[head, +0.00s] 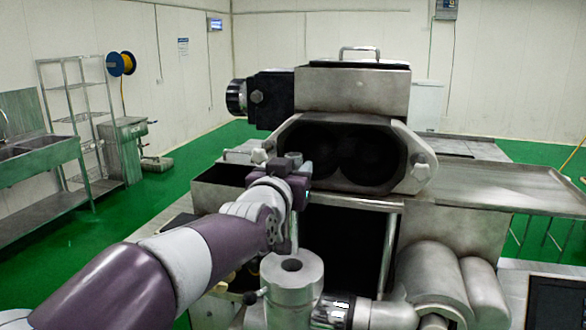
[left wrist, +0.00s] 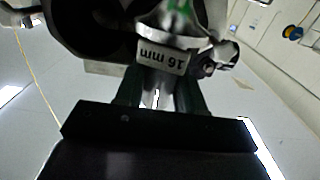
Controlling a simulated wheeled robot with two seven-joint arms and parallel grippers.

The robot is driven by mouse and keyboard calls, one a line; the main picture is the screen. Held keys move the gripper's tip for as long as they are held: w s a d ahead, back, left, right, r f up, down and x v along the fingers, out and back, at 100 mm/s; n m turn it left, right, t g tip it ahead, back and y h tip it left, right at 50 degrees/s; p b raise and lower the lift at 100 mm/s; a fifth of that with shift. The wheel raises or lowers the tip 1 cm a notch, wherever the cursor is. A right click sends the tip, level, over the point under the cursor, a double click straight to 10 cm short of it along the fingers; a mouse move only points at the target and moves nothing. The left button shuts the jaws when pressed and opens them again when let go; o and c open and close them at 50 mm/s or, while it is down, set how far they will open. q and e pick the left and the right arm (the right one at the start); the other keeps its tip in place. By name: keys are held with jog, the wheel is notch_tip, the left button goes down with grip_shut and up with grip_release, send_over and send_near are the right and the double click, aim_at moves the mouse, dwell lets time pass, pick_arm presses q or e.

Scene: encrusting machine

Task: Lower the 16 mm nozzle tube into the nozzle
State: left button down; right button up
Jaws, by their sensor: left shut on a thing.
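My left gripper (head: 296,190) is shut on the 16 mm nozzle tube (head: 293,232), a grey metal tube held about upright. The tube's lower part hangs below the gripper, and its top shows just above it. The nozzle (head: 292,290) is a grey metal cylinder with a dark round hole in its top, below the tube. The tube's lower end appears just over or behind the hole; I cannot tell the exact gap. In the left wrist view, the tube's "16 mm" label (left wrist: 162,60) shows upside down between the fingers (left wrist: 160,88). My right gripper is out of view.
The encrusting machine (head: 352,92) stands right behind the nozzle, with an open dark double chamber. A metal tray (head: 500,187) extends to the right. Metal cylinders (head: 440,280) lie right of the nozzle. A sink (head: 38,145) and a rack stand far left.

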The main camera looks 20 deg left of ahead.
pick_arm(q)
jog(key=shift+s+a+r, duration=0.1)
jog(key=shift+s+r, duration=0.1)
jog(key=shift+s, duration=0.2)
jog(key=shift+s+r, duration=0.2)
jog(key=shift+s, duration=0.8)
jog(key=shift+r, duration=0.3)
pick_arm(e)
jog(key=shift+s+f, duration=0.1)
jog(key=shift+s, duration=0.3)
pick_arm(q)
jog(key=shift+s, duration=0.15)
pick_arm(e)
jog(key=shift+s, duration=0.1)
pick_arm(q)
jog(key=shift+w, duration=0.65)
